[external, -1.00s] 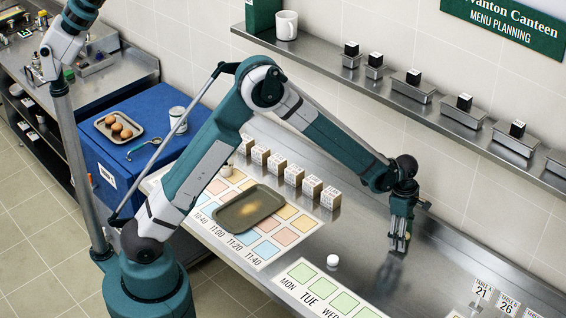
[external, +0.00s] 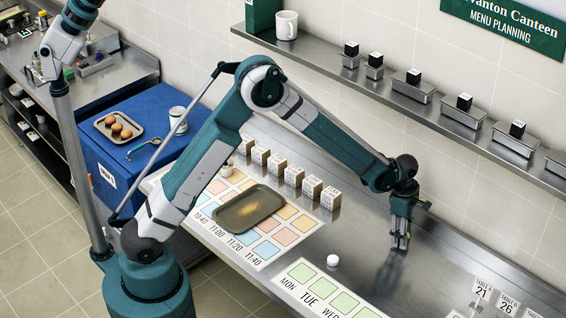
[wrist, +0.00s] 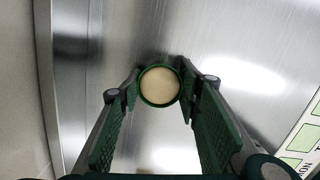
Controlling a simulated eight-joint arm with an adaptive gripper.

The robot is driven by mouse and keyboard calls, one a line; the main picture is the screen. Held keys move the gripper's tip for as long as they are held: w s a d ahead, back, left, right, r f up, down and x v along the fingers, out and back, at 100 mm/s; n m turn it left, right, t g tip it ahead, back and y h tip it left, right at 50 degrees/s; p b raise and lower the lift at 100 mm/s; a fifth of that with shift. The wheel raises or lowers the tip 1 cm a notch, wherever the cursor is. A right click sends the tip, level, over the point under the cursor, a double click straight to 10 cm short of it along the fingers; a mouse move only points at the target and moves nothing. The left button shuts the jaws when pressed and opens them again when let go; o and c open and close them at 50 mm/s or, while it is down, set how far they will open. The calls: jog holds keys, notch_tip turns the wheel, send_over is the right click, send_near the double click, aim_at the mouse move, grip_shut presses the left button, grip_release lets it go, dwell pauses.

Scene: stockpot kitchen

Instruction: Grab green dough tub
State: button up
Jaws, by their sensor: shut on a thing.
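The green dough tub (wrist: 160,86) shows from above in the wrist view as a round green rim around a beige inside. It sits between the fingertips of my gripper (wrist: 160,92), with one textured green pad on each side. The gripper is shut on it. In the external view my gripper (external: 400,244) points down over the steel counter (external: 440,260), near the wall. I cannot make out the tub there. I cannot tell whether the tub rests on the counter or is just above it.
A small white round thing (external: 333,260) stands to the left of my gripper, by the green day cards (external: 328,294). A tray (external: 248,209) and several small boxes (external: 312,187) are farther left. Numbered table cards (external: 507,304) stand at right. A shelf (external: 400,95) runs along the wall above.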

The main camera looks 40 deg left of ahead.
jog(key=shift+r, duration=4.95)
